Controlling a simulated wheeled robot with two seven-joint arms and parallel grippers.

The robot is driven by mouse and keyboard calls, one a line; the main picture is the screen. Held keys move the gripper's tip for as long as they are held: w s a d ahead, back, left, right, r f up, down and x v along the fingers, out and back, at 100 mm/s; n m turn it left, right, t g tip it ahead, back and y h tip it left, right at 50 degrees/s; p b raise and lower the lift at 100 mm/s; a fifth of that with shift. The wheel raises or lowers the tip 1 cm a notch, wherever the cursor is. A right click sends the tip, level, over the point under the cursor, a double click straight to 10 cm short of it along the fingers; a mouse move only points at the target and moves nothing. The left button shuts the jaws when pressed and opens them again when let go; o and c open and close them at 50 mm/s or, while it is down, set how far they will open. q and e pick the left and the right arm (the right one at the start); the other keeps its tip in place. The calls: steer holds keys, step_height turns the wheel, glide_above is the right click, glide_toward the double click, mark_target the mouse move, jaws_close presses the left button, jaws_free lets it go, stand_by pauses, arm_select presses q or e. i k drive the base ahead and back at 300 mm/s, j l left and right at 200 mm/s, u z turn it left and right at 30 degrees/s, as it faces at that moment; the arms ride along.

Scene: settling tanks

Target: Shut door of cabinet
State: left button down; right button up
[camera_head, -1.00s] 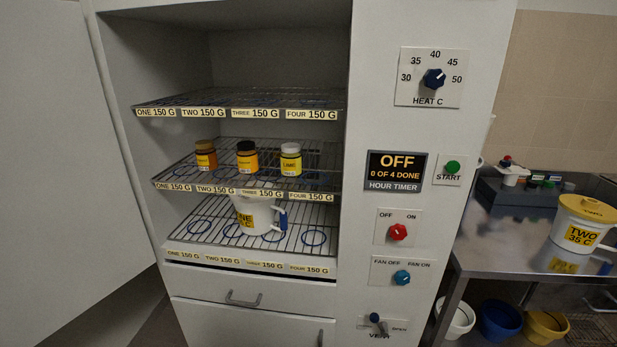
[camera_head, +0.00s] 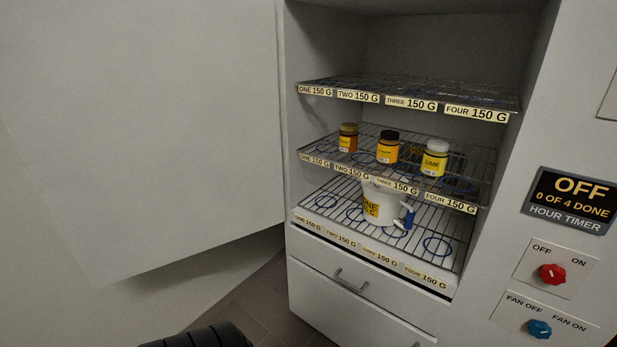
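The white cabinet (camera_head: 293,130) stands open, with its wire shelves showing. Its door (camera_head: 150,140) is a large pale panel swung wide open, filling the left of the view and hinged at the cabinet's left edge. Three small jars, an orange-brown one (camera_head: 348,138), a dark-lidded yellow one (camera_head: 388,148) and a white-lidded LIME one (camera_head: 435,160), stand on the middle shelf. A white jug (camera_head: 381,204) with a blue-tipped handle stands on the bottom shelf. Neither gripper is in view.
A control panel on the right has an hour timer (camera_head: 569,201) reading OFF, a red knob (camera_head: 552,273) and a blue knob (camera_head: 539,328). A drawer handle (camera_head: 350,281) sits below the shelves. Brown floor (camera_head: 262,295) shows between door and cabinet. A black ribbed object (camera_head: 200,337) shows at the bottom edge.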

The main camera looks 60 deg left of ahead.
mark_target(148, 132)
steer(key=k+j+u, duration=0.15)
steer(key=u, duration=0.3)
steer(key=k+j+u, duration=0.1)
steer(key=u, duration=0.35)
